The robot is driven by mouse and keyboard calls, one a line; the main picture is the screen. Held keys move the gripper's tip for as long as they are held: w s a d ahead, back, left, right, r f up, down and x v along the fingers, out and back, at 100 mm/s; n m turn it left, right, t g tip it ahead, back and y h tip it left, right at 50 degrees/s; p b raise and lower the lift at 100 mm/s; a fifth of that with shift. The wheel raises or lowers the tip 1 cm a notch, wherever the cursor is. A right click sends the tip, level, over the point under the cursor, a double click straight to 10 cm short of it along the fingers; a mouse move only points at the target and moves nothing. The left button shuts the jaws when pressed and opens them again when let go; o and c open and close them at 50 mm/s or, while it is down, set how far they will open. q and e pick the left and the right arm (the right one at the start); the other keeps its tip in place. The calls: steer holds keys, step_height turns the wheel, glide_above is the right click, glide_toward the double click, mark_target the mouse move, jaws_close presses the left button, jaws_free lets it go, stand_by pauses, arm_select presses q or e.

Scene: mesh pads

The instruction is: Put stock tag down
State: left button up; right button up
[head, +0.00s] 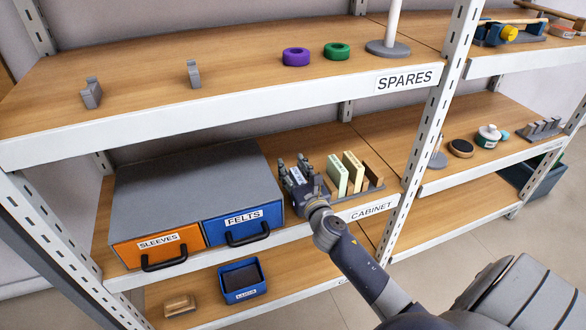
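My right gripper (296,168) reaches over the middle shelf, just right of the blue FELTS drawer. Its fingers are on either side of a small white-and-blue piece (296,175), which looks like the stock tag, and seem closed on it. The fingers and wrist hide most of this piece, so I cannot tell whether it touches the shelf or the rack. A grey rack (374,185) beside the gripper holds a pale green piece (337,175), a cream piece (353,170) and a dark brown piece. My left gripper is not in view.
Left of the gripper stands a grey cabinet (185,180) with an orange SLEEVES drawer (158,248) and a blue FELTS drawer (242,219). A blue bin (241,292) is below. Purple (296,57) and green (337,51) rings lie on the upper shelf, whose edge (230,110) overhangs.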

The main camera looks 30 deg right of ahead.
steer(key=shift+r, duration=0.15)
steer(key=v, duration=1.1)
steer(key=shift+s+a, duration=0.1)
steer(key=shift+s, duration=0.1)
steer(key=shift+s+m, duration=0.4)
steer(key=shift+s+m+g+h, duration=0.2)
steer(key=shift+m+h, duration=0.1)
steer(key=shift+m, duration=0.25)
steer(key=shift+s+m+g+h, duration=0.1)
steer(key=shift+m+g+h, duration=0.15)
steer(key=shift+m, duration=0.3)
steer(key=s+a+f+m+g, duration=0.2)
steer(key=s+f+m+g, duration=0.55)
steer(key=m, duration=1.05)
steer(key=s+a+f+m+g+y, duration=0.2)
steer(key=s+a+m, duration=0.3)
steer(key=s+a, duration=0.1)
steer(key=s+a+f+m+g+y, duration=0.2)
steer(key=s+a+m+g+y, duration=0.1)
steer(key=s+a+m, duration=0.2)
steer(key=s+a, duration=0.2)
steer(key=s, duration=0.1)
steer(key=shift+f+g, duration=0.3)
